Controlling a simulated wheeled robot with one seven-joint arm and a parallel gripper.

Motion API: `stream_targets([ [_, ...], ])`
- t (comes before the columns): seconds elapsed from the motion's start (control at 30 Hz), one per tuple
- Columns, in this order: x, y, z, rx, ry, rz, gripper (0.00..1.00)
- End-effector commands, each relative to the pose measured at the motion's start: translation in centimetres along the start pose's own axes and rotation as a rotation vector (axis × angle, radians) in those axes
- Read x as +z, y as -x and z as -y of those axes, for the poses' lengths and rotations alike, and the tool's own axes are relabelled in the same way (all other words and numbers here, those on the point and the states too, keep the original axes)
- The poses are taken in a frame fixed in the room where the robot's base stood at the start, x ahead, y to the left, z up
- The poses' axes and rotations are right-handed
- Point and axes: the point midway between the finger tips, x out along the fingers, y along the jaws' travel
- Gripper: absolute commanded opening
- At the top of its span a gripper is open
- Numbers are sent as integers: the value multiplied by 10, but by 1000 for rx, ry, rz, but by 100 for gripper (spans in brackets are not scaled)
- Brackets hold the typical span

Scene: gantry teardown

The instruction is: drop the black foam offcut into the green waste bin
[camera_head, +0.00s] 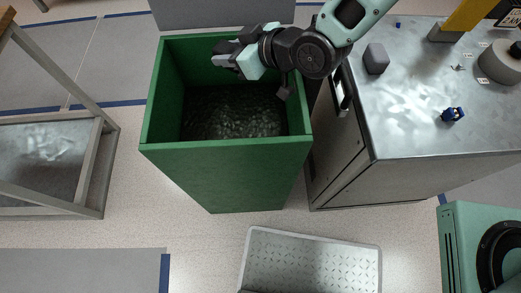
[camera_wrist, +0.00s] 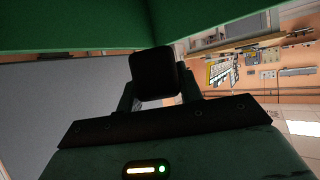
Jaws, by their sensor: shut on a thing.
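The green waste bin (camera_head: 225,160) stands open at the middle of the head view, with a dark grainy layer at its bottom. My gripper (camera_head: 226,54) points left over the bin's mouth, near its back rim. It is shut on the black foam offcut, a dark block with rounded corners. The offcut (camera_wrist: 154,74) shows clearly between the two fingers in the wrist view, with green bin wall (camera_wrist: 75,26) across the top. In the head view the offcut is small and hard to tell from the dark fingers. My gripper's exact height above the rim is unclear.
A metal workbench (camera_head: 415,125) stands right of the bin, bearing a grey block (camera_head: 376,59), a blue part (camera_head: 453,114) and a round grey piece (camera_head: 500,62). A framed metal table (camera_head: 108,150) is at left. A tread-plate step (camera_head: 310,262) lies in front.

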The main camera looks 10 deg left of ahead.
Motion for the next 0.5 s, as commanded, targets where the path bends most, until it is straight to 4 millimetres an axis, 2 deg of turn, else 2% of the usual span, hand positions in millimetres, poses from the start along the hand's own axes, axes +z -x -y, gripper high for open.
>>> stream_targets([
  [0.1,-1,0,0,0,0,0,14],
  [0.13,-1,0,0,0,0,0,41],
  [0.2,-1,0,0,0,0,0,61],
  [0.5,-1,1,0,1,0,0,61],
])
